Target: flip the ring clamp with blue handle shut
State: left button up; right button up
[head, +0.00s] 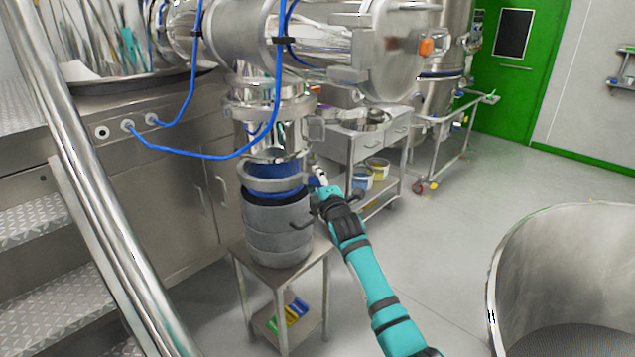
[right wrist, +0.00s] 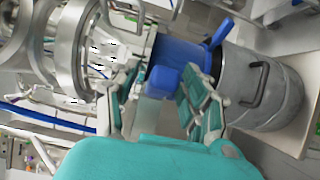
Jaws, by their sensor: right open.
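The silver ring clamp (head: 262,186) goes round the top of the grey drum, below the steel outlet of the machine. A dark blue handle (head: 313,182) shows at its right side, partly hidden by my right gripper (head: 322,181). In the right wrist view, a blue block (right wrist: 164,80), seemingly the handle, lies between the fingers of my open right gripper (right wrist: 160,88). I cannot tell whether the fingers touch it, or how far the clamp stands open. My left gripper is not in view.
The grey drum (head: 278,230) stands on a small steel stand (head: 283,272). Blue hoses (head: 205,156) loop in front of the machine. A steel railing (head: 95,170) and steps are at left, a large steel vessel (head: 570,250) at lower right.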

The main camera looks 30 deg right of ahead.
grip_shut()
dwell(0.3)
jog(key=shift+d, duration=0.1)
